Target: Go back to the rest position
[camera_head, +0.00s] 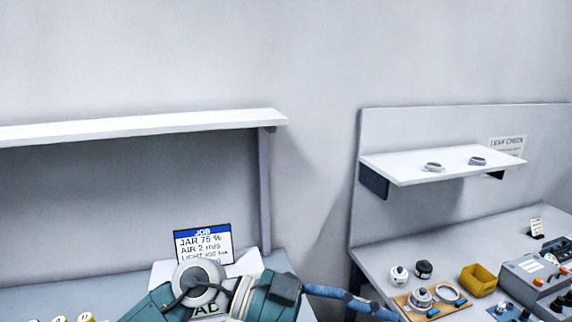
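Neither of my grippers shows in the head view. Teal and grey links of my own arm fill the bottom centre, and a thinner blue length runs from them to the lower right, leaving the picture at the bottom edge. I cannot tell which arm this is or what its gripper holds.
A job card (203,244) stands behind my arm, under a long white shelf (130,126). At right, a bench (385,258) carries a yellow bin (478,281), a wooden board with round parts (434,309) and a grey control box (530,275). A small shelf (405,173) holds two rings.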

